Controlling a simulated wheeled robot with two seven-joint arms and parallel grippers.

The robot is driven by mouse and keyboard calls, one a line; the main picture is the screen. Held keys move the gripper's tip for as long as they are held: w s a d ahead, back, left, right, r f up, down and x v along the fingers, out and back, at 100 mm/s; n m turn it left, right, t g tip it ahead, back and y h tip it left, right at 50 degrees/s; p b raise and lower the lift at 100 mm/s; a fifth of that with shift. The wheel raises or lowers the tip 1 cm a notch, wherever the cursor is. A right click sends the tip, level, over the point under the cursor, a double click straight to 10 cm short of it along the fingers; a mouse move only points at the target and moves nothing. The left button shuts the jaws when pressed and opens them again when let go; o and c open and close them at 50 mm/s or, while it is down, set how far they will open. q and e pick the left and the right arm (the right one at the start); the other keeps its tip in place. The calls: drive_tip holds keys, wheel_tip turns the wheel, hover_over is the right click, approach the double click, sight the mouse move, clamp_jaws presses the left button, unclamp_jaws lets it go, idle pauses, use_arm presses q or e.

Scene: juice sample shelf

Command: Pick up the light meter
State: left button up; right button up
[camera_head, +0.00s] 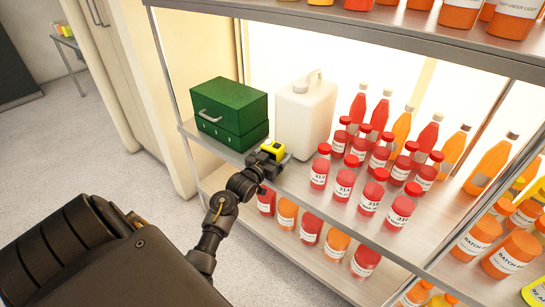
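A small yellow device with a dark patch on top (273,149), apparently the light meter, is at the front edge of the middle shelf (300,180), between a green box and a white jug. My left gripper (264,162) reaches in from the lower left and is right at the device's near side. The fingers are small and partly hidden by the wrist and the device, so I cannot tell whether they are closed on it. My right gripper is out of view.
The green box (229,112) stands left of the device and the white jug (305,112) behind it to the right. Red and orange bottles (343,186) crowd the shelf further right. More jars (310,228) stand on the shelf below. A metal post (168,65) bounds the shelf's left side.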

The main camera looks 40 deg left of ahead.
sight(275, 146)
use_arm(q)
drive_tip(key=c, duration=1)
drive_tip(key=shift+c, duration=0.2)
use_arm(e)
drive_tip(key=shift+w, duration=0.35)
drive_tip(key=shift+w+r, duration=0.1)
use_arm(q)
drive_tip(key=shift+r, duration=0.15)
